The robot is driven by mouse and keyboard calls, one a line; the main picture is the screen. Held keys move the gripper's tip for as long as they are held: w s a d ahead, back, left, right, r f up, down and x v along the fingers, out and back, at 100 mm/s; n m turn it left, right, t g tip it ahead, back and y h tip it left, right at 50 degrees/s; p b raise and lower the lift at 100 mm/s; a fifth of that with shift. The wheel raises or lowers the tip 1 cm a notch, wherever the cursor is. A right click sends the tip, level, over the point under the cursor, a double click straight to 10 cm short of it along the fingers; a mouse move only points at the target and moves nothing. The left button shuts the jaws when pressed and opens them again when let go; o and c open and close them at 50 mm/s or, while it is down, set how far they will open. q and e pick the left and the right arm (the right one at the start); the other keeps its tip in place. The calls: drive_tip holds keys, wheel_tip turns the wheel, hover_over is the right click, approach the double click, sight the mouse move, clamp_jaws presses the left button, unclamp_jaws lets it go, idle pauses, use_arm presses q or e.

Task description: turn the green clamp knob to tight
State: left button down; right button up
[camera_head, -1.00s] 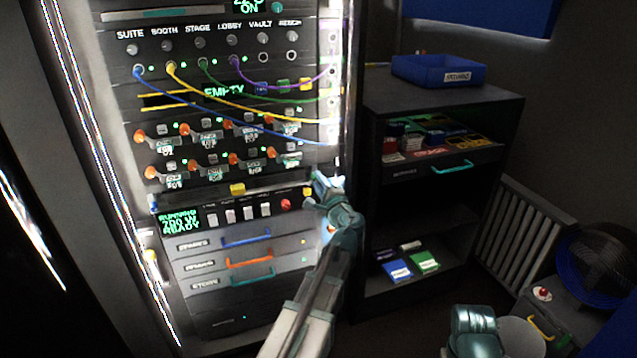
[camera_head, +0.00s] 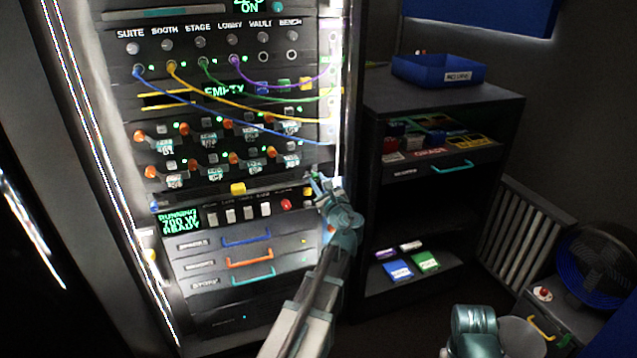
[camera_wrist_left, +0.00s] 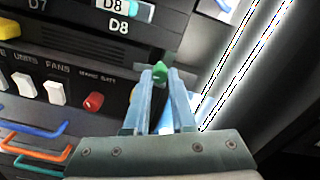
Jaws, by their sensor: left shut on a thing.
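The green clamp knob (camera_wrist_left: 159,69) shows in the left wrist view, at the right edge of the rack panel. It sits between the tips of my left gripper (camera_wrist_left: 160,76), which is shut on it. In the head view my left gripper (camera_head: 318,185) reaches to the rack's right edge, and the knob is too small and covered there to make out clearly. Part of my right arm shows at the bottom of the head view, but its gripper jaws do not show.
A red knob (camera_wrist_left: 93,101) and white switches (camera_wrist_left: 55,92) are left of the gripper. Drawers with blue (camera_head: 246,236), orange (camera_head: 250,257) and teal handles lie below. A dark shelf (camera_head: 440,100) stands to the right. Cables hang across the upper rack.

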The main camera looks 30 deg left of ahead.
use_arm(q)
drive_tip(key=shift+m, duration=0.6)
drive_tip(key=shift+s, duration=0.1)
drive_tip(key=c, duration=0.7)
unclamp_jaws()
drive_tip(key=shift+c, duration=0.2)
drive_tip(key=v, duration=1.3)
drive_tip(key=shift+s+d, duration=0.25)
drive_tip(key=shift+d, duration=0.05)
